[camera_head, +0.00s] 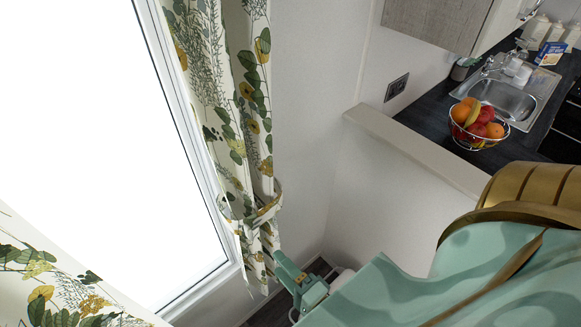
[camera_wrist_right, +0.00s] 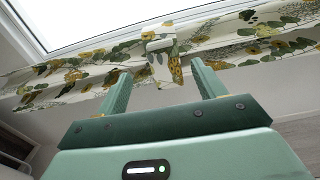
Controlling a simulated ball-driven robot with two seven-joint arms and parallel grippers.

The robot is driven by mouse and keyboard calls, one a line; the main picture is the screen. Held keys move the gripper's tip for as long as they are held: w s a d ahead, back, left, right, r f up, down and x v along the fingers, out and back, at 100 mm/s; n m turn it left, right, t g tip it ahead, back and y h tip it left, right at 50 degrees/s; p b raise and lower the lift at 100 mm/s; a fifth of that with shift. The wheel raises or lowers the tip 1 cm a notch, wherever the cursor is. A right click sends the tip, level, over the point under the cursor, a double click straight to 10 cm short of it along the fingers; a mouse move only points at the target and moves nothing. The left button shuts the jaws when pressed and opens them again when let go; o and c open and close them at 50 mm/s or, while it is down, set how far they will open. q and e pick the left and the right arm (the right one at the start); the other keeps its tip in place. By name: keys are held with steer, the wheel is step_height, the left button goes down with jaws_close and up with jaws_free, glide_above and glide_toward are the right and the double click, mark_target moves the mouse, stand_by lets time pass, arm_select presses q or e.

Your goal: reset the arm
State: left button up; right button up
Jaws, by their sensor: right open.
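My right gripper (camera_head: 300,283) shows low in the head view, beside the lower end of the patterned curtain (camera_head: 245,110). My green and gold right arm fills the lower right of that view and hides part of the gripper. In the right wrist view my right gripper (camera_wrist_right: 160,92) has its two green fingers spread apart with nothing between them. The curtain and its tieback (camera_wrist_right: 160,45) show beyond the fingertips. I cannot tell how far the fingers are from the cloth. My left gripper is in neither view.
A bright window (camera_head: 90,140) fills the left. A low partition wall (camera_head: 400,145) stands right of the gripper. Beyond it are a dark counter (camera_head: 420,105), a wire fruit bowl (camera_head: 480,140) and a sink (camera_head: 505,98). A cabinet (camera_head: 435,22) hangs above. A second curtain piece (camera_head: 60,285) is at lower left.

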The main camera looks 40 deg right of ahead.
steer(key=shift+s+d, duration=0.1)
steer(key=shift+s, duration=1)
steer(key=s+d+f+n+g+b, duration=0.2)
steer(key=s+f+n+g+b, duration=0.45)
steer(key=f, duration=0.95)
steer(key=s+d+f+n+g+b, duration=0.35)
steer(key=s+f+n, duration=0.55)
steer(key=f, duration=0.7)
steer(key=s+d+f+n+g+b, duration=0.2)
steer(key=s+f+n+g+b, duration=0.55)
steer(key=f, duration=0.85)
step_height(320, 180, down, 7)
steer(key=m+h+b, duration=0.1)
steer(key=b, duration=0.1)
steer(key=shift+a+m, duration=0.2)
steer(key=shift+m, duration=0.2)
